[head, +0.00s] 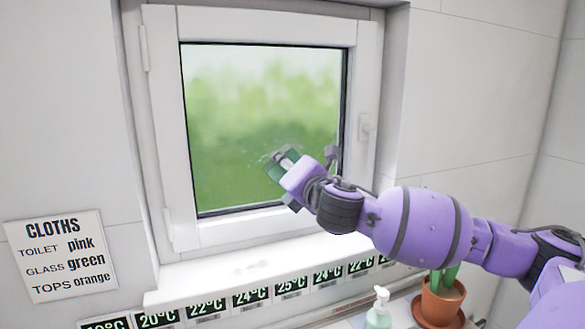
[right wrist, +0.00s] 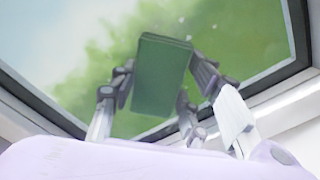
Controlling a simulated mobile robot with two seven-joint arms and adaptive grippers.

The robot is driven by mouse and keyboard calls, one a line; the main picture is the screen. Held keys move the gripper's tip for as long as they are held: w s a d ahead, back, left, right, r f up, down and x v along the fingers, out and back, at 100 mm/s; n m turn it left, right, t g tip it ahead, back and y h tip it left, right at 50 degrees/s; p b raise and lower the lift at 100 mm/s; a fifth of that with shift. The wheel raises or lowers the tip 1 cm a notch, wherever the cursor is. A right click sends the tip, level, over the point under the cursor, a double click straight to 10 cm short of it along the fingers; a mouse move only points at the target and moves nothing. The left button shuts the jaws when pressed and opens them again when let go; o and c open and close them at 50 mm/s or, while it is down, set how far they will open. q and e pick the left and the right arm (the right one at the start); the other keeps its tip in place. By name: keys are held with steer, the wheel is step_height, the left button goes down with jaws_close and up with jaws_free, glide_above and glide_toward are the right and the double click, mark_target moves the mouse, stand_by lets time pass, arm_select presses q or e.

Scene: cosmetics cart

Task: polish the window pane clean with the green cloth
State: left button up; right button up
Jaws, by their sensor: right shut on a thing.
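The window pane (head: 235,100) sits in a white frame and shows a blurred green view. Small whitish specks lie on the glass around my right gripper (head: 300,172). The right gripper is shut on the folded green cloth (right wrist: 162,75), which is held at the lower right part of the pane. In the head view the cloth (head: 277,170) is mostly hidden behind the gripper. In the right wrist view the cloth stands between the fingers, before the glass; I cannot tell if it touches. My left gripper is not in view.
A wall sign (head: 62,256) lists cloths: toilet pink, glass green, tops orange. A strip of temperature labels (head: 250,297) runs below the white sill (head: 230,271). A pump bottle (head: 379,309) and a potted plant (head: 441,299) stand below my right arm. The window handle (head: 364,130) is at the frame's right.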

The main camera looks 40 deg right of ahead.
mark_target(272, 169)
steer(key=shift+w+a, duration=0.25)
steer(key=shift+a, duration=0.75)
steer(key=shift+w+a, duration=0.2)
steer(key=shift+a, duration=0.7)
steer(key=shift+s+d+r, duration=0.1)
steer(key=shift+r, duration=1.15)
steer(key=shift+d+p, duration=0.1)
steer(key=shift+p, duration=0.2)
steer(key=shift+s+d+p, duration=0.15)
steer(key=shift+d+p, duration=0.15)
steer(key=shift+d, duration=0.3)
steer(key=shift+s+d+f, duration=0.15)
steer(key=shift+s+d, duration=0.05)
steer(key=shift+d, duration=0.8)
steer(key=shift+d+f, duration=0.1)
steer(key=shift+d, duration=0.3)
steer(key=shift+s+d, duration=0.2)
steer(key=shift+d, duration=0.5)
steer(key=shift+s+d, duration=0.2)
steer(key=shift+d, duration=0.6)
steer(key=shift+s+d, duration=0.25)
steer(key=shift+d, duration=0.65)
steer(key=shift+s+d, duration=0.2)
steer(key=shift+d, duration=0.7)
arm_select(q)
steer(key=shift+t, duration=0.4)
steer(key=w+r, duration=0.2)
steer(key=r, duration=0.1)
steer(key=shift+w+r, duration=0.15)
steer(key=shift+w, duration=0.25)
